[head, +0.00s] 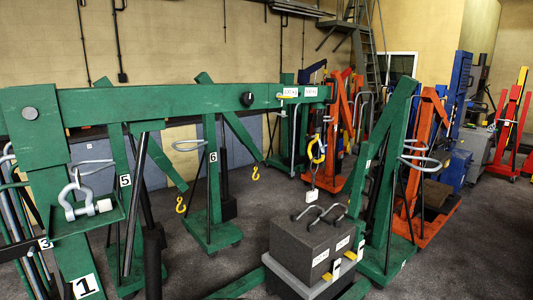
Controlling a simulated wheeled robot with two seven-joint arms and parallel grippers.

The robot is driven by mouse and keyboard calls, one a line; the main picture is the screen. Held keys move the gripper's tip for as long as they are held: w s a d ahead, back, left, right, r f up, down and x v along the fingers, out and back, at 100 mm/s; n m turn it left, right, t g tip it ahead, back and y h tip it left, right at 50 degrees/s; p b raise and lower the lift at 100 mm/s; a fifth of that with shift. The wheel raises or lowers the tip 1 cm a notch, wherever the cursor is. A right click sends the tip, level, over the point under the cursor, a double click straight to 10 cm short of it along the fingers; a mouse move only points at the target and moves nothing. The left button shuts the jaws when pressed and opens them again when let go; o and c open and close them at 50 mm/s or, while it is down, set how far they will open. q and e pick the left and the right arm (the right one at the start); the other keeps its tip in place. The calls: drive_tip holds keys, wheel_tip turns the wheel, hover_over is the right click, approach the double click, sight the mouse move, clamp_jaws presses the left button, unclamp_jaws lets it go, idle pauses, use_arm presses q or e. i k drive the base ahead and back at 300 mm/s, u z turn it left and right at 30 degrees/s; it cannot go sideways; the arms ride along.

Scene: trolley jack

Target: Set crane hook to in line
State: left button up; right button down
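A green crane with a "1" label (85,286) on its post stands close to me at left. Its boom (180,101) runs across the picture to the right. A yellow hook (317,150) hangs below the boom's right end, with a thin line and a small white tag (312,195) below it. The hook is small here, and I cannot tell exactly which way it faces. A dark block with handles (310,245) stands below it, apart from the hook. Neither of my grippers shows in the head view.
A grey shackle (75,195) sits on the near crane's post. More green cranes, marked 5 (125,181) and 6 (213,157), stand behind, with small yellow hooks (181,204). Orange cranes (425,150) stand at right. Grey floor (480,250) is clear at lower right.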

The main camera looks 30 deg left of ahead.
sight(308, 138)
drive_tip(key=u, duration=0.05)
drive_tip(key=i, duration=0.85)
drive_tip(key=u, duration=0.75)
